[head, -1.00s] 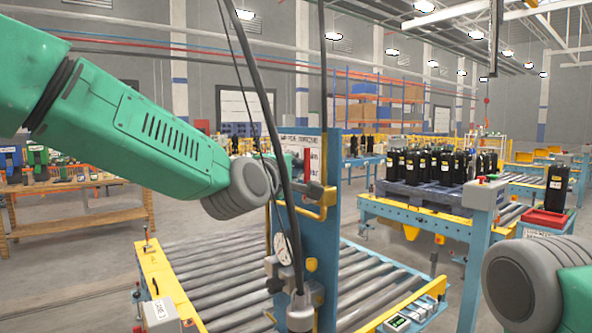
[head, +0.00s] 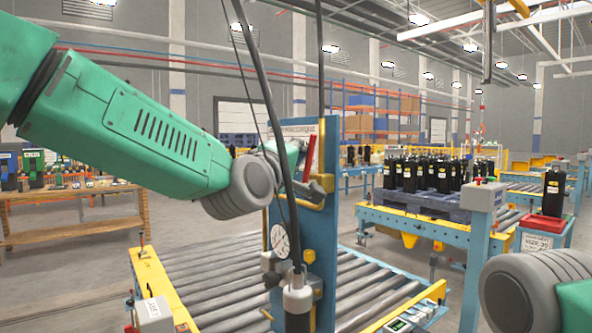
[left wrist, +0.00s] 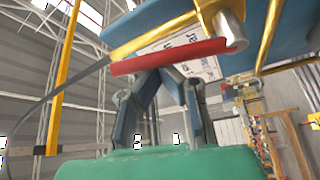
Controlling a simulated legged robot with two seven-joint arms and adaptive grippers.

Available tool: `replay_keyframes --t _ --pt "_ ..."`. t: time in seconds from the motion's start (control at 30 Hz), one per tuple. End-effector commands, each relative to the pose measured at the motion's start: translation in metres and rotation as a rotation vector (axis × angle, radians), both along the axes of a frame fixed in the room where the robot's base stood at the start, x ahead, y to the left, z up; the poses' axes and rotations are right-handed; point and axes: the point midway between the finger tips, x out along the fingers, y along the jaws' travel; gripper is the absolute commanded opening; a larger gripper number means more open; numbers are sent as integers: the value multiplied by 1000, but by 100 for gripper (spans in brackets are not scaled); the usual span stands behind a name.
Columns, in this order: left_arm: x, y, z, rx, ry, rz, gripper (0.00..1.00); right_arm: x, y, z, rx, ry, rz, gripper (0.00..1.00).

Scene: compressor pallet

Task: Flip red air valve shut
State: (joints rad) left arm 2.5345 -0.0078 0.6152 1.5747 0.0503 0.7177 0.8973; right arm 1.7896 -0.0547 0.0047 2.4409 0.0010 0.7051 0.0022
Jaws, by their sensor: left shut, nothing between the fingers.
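The red valve lever (head: 311,153) stands steeply upright, its top leaning slightly right, at the grey valve fitting (head: 322,184) on the blue panel (head: 329,235). In the left wrist view the red lever (left wrist: 170,57) crosses above my fingers, with a yellow pipe (left wrist: 155,38) beyond it. My left gripper (left wrist: 157,73) is shut and empty, its fingertips together right at the lever's underside; I cannot tell whether they touch it. In the head view the left gripper is mostly hidden behind my wrist and the black hose. My right gripper is out of view; only my right arm shows.
A black hose (head: 262,85) hangs in front of the panel. A pressure gauge (head: 280,238) sits lower on it. A roller conveyor (head: 215,275) lies around its foot. Black cylinders on a blue pallet (head: 420,198) stand to the right. A wooden bench (head: 75,190) is at the left.

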Motion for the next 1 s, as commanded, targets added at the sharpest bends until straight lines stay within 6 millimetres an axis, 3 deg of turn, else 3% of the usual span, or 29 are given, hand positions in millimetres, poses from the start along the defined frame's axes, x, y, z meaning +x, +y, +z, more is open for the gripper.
replay_keyframes --t 0.03,0.4,0.7,1.0 --pt "-3 -3 -9 26 -36 -2 0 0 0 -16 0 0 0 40" --pt "-21 -16 -16 234 -321 -2 0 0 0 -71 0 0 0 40" --pt "-32 -24 -27 403 -551 -2 0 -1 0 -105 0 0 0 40" --pt "-41 -31 -41 565 -772 -2 0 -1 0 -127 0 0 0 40"
